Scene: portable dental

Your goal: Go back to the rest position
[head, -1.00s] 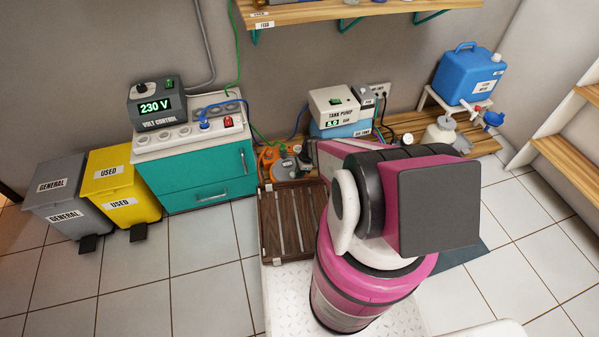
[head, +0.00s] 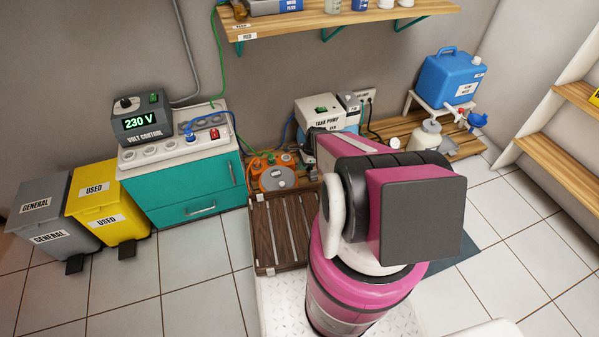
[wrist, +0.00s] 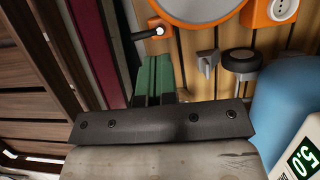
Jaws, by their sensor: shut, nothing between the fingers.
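My gripper (wrist: 152,82) shows in the wrist view as two green fingers lying side by side, closed with nothing between them. It points toward a wooden slatted surface near an orange reel (wrist: 268,12). My pink and black arm covers the middle of the head view and hides most of the gripper there. The arm is folded in front of the pump corner, above the dark wooden slatted crate (head: 262,232).
The teal cabinet (head: 175,200) with the volt control box (head: 140,116) stands left, beside yellow (head: 110,205) and grey (head: 45,205) bins. The tank pump (head: 325,115) and blue water container (head: 452,76) stand behind. A wall shelf (head: 330,22) hangs above. Tiled floor is clear at front left.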

